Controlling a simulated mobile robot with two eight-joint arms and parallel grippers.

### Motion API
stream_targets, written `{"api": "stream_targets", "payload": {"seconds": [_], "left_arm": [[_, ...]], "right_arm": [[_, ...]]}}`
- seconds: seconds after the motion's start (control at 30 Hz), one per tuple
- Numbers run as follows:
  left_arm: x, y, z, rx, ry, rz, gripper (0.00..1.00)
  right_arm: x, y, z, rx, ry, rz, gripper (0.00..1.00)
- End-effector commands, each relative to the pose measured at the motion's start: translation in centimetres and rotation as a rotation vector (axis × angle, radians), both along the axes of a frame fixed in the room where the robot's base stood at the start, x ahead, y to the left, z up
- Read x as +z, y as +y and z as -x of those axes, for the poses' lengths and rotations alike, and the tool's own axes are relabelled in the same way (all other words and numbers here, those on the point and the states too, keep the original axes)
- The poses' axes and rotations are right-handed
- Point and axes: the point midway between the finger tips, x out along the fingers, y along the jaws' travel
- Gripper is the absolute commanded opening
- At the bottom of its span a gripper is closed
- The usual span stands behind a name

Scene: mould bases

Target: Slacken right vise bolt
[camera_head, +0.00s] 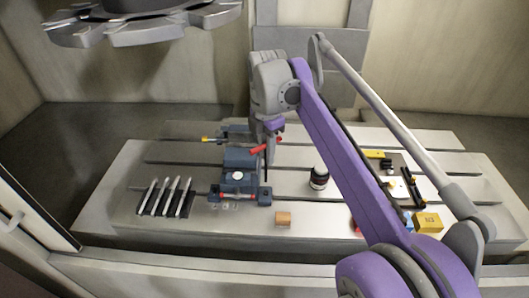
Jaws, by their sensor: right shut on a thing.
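A blue-grey vise (239,180) stands on the slotted table, left of the middle. A dark flange with a bolt (265,194) shows at its right side, too small to make out well. My right gripper (268,142) is over the back right of the vise, its fingers pointing down. It is shut on a red-handled tool (259,149), whose thin dark shaft hangs down beside the vise's right side. I cannot tell whether the shaft's lower end touches the bolt. My left gripper is not in view.
The slotted table (325,225) also carries several slim rods (165,197) on a dark mat, a dark round jar (319,178), a copper-coloured block (284,219) and a yellow box (428,222). A grey toothed disc (145,28) hangs overhead at upper left.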

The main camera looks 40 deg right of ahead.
Motion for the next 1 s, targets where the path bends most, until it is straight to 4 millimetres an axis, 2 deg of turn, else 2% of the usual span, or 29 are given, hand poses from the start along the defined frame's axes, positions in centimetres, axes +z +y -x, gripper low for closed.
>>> {"api": "stream_targets", "payload": {"seconds": [0.03,0.73,1.0], "left_arm": [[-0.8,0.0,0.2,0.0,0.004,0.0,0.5],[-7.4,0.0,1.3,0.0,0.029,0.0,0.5],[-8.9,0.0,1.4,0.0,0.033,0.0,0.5]], "right_arm": [[-0.3,0.0,0.0,-0.076,0.002,0.0,0.0],[-0.5,0.0,0.0,-1.218,0.001,0.0,0.0],[-3.3,0.0,0.0,-1.222,0.0,-0.001,0.0]]}}
